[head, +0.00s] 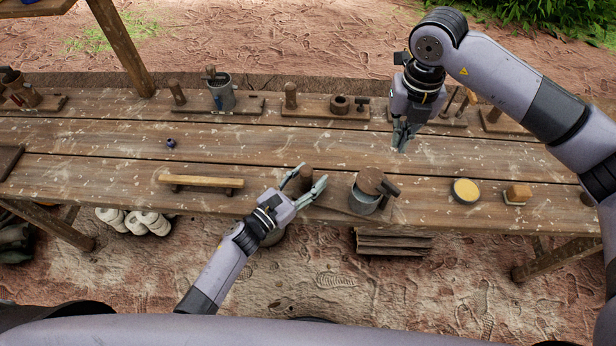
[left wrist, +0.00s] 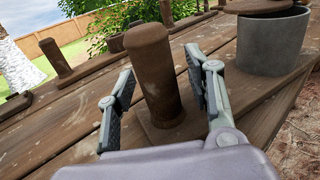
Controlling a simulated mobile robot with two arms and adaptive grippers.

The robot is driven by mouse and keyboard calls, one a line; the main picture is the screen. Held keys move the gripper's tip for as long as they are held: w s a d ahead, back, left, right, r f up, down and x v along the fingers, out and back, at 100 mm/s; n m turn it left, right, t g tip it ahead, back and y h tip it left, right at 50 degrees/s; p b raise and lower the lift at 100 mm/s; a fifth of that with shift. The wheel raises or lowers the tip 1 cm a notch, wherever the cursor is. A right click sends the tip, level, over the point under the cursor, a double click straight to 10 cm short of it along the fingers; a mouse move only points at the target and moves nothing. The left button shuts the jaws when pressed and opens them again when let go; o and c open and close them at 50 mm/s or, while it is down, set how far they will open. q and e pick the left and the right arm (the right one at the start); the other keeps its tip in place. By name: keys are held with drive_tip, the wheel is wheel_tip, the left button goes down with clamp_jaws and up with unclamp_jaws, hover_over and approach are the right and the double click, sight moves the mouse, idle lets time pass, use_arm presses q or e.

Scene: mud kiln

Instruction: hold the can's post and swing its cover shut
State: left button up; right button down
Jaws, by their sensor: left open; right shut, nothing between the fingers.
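The can (head: 363,203) is a grey metal cylinder near the front edge of the bench. Its round brown cover (head: 371,180) sits tilted or offset over the top, with a dark tab at its right; the can and cover also show in the left wrist view (left wrist: 272,42). The brown wooden post (left wrist: 155,75) stands upright left of the can. My left gripper (head: 306,183) is open, with its fingers on either side of the post; contact cannot be told. My right gripper (head: 401,143) is shut and empty, above the bench behind the can.
A yellow-filled round tin (head: 466,190) and a wooden-topped brush or block (head: 518,193) lie right of the can. A wooden bar (head: 201,182) lies to the left. Several post-and-base fixtures, one with a grey can (head: 222,94), line the back edge.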

use_arm(q)
drive_tip(key=v, duration=1.2)
